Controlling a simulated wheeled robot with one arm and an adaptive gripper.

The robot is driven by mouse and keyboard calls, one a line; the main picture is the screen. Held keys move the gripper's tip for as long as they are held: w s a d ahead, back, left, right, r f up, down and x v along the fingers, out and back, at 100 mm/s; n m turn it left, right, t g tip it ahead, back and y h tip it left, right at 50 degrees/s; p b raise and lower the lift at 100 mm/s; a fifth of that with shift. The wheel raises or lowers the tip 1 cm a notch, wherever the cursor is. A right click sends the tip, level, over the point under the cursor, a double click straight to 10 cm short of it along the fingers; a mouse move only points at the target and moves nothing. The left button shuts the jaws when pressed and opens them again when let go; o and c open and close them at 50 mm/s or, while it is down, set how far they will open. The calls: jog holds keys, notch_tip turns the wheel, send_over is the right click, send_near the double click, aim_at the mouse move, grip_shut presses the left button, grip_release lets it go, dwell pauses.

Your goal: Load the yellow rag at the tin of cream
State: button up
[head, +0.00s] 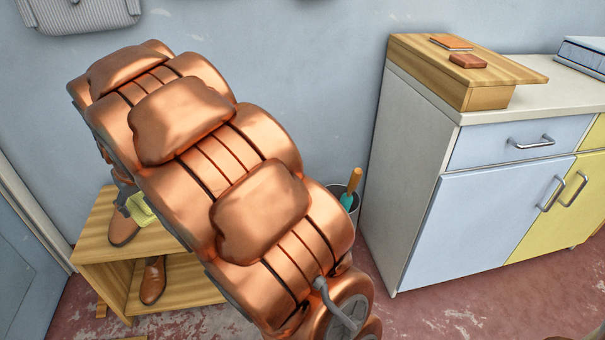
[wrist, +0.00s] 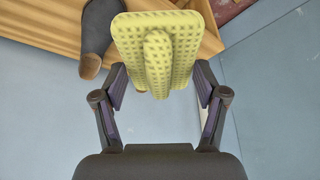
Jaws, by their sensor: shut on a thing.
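The yellow rag (wrist: 184,28) is a dotted, flat pad with a raised ridge in the wrist view. My gripper (wrist: 160,72) is shut on it, with one finger on each side of the ridge. In the head view a small part of the yellow rag (head: 143,213) shows beside a brown shoe (head: 124,227) on top of a wooden shelf unit. My arm hides much of that area. I cannot tell whether the rag touches the shoe. I see no tin of cream in either view.
The wooden shelf unit (head: 92,246) stands against the wall, with another brown shoe (head: 154,279) in its lower space. A bin (head: 336,196) with a handled tool stands right of my arm. A cabinet (head: 485,215) carries a wooden box (head: 470,75).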

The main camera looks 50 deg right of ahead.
jog(key=s+d+f+p, duration=0.1)
jog(key=d+f, duration=0.1)
jog(key=d, duration=0.8)
jog(key=d+f+p, duration=0.1)
jog(key=d+f, duration=0.2)
jog(key=d, duration=0.6)
jog(key=shift+n+y, duration=0.3)
jog(key=shift+n, duration=0.4)
jog(key=s+d+f, duration=0.2)
jog(key=s+d, duration=0.1)
jog(key=d, duration=0.3)
jog(key=s+d+f+p, duration=0.1)
jog(key=s+d+f, duration=0.1)
jog(key=d, duration=0.4)
jog(key=s+d+f+p, duration=0.1)
jog(key=s+d+f, duration=0.1)
jog(key=s+d, duration=0.2)
jog(key=shift+s+d, duration=0.15)
jog(key=shift+d, duration=0.6)
jog(key=shift+s+d, duration=0.1)
jog(key=shift+d, duration=0.6)
jog(key=shift+f+b, duration=0.8)
jog(key=shift+f, duration=2.05)
jog(key=shift+a+f+b, duration=0.1)
jog(key=shift+f+b, duration=0.5)
jog(key=shift+r, duration=0.15)
notch_tip(320, 180, up, 7)
jog(key=p, duration=0.2)
